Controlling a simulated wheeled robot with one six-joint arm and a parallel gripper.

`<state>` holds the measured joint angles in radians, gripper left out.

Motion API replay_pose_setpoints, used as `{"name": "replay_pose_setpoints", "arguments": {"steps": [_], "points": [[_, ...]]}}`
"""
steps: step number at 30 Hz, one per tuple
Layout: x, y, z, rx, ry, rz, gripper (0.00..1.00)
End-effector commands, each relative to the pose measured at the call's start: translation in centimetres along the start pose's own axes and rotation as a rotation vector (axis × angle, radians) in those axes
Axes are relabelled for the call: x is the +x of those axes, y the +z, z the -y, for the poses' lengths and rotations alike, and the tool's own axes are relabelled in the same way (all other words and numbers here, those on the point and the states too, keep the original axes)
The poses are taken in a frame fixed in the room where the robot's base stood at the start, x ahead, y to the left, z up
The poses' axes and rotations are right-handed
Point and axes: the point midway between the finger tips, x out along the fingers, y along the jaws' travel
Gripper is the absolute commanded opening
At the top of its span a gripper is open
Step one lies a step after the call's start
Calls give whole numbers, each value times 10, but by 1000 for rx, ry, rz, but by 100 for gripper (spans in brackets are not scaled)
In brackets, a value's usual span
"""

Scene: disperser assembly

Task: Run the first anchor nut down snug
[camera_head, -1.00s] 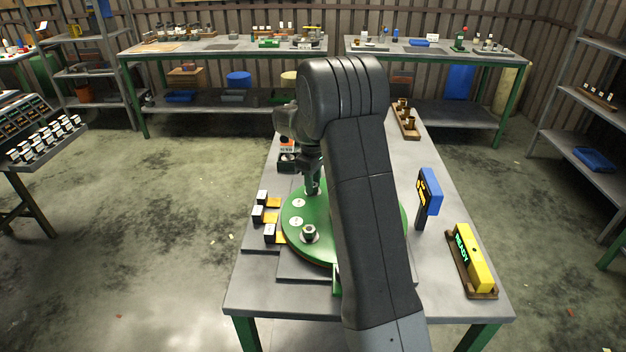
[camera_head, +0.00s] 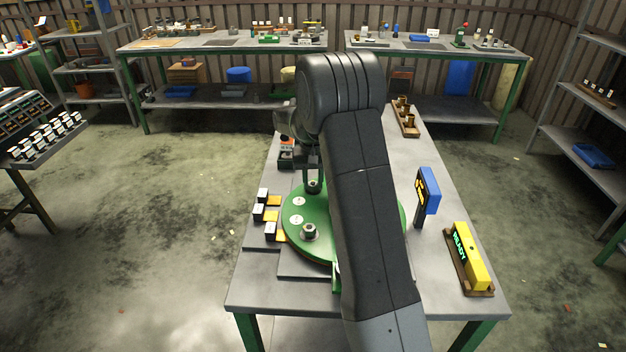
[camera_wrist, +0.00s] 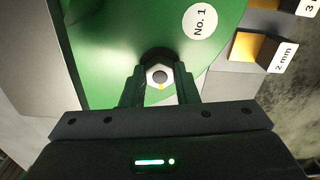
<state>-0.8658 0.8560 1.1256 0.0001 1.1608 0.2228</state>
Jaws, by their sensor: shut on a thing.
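A round green plate (camera_head: 317,240) lies on the table, carrying white round labels; one reads "No. 1" in the wrist view (camera_wrist: 199,20). My gripper (camera_wrist: 160,80) is shut on the anchor nut (camera_wrist: 153,72), a pale hex nut around a dark stud end with a yellow mark. In the head view my gripper (camera_head: 313,178) points down at the plate's far edge, and my arm hides the plate's right part. A second nut (camera_head: 309,230) stands on a pale washer near the plate's front. How tight the held nut is cannot be seen.
Small blocks with orange parts (camera_head: 265,214) sit left of the plate; one is labelled "2 mm" in the wrist view. A blue-backed upright device (camera_head: 430,190) and a yellow box reading "READY" (camera_head: 468,257) stand on the right. A wooden rack (camera_head: 405,117) lies at the back.

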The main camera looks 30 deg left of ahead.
Motion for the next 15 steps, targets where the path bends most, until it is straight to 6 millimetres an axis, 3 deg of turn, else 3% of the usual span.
{"name": "replay_pose_setpoints", "arguments": {"steps": [15], "points": [[-2, -1, 0, 281, -1, -5, 4]]}}
